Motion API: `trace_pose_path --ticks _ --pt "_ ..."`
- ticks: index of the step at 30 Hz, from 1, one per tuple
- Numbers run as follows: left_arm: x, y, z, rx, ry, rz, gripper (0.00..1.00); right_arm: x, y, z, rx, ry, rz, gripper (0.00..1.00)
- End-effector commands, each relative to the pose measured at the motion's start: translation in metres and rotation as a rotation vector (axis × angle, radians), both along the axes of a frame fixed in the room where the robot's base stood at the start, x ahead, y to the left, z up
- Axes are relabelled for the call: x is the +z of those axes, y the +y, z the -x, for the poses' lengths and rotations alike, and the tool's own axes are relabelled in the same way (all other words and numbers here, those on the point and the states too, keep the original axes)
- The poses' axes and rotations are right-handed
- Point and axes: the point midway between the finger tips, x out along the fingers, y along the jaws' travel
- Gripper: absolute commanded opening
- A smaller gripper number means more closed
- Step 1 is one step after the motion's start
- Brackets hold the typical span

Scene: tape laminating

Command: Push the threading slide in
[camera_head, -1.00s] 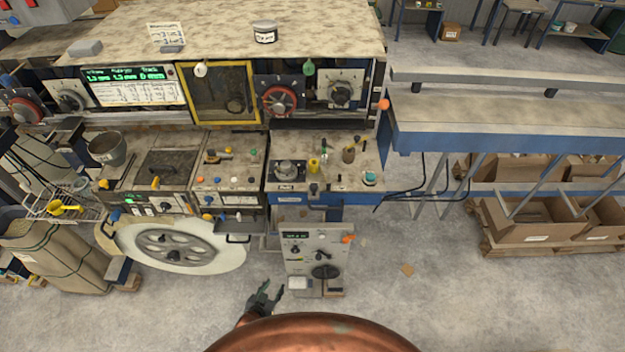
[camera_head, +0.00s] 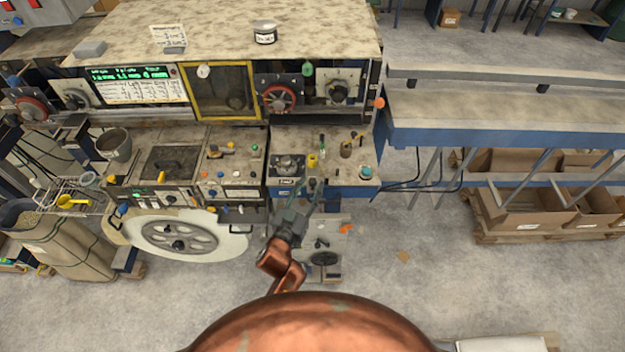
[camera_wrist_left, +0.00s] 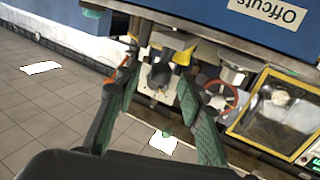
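My left gripper (camera_head: 302,190) is at the front edge of the right-hand machine bench, beside the label on its blue front. In the left wrist view its two green fingers (camera_wrist_left: 158,68) are spread apart with nothing held between them. A dark, rounded knob or handle (camera_wrist_left: 160,74) shows beyond and between the fingers, with no clear contact. I cannot tell which part is the threading slide; the gripper partly covers this stretch of the bench front in the head view. My right gripper is not in view.
A grey control box (camera_head: 330,240) stands below, partly hidden by my arm. A large reel (camera_head: 180,238) is at left.

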Motion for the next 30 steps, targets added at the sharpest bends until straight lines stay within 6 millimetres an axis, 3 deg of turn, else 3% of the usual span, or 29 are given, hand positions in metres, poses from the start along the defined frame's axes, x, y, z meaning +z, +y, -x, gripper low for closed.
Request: trace_pose_path --ticks 6,16,30 --pt "0.0 -0.008 -0.02 0.001 0.001 -0.001 0.36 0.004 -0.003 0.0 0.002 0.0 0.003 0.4" --pt "-0.001 -0.009 -0.023 0.001 0.001 0.0 0.35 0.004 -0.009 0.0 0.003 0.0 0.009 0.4" --pt "-0.001 -0.009 -0.023 0.001 0.001 0.0 0.03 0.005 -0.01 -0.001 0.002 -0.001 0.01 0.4"
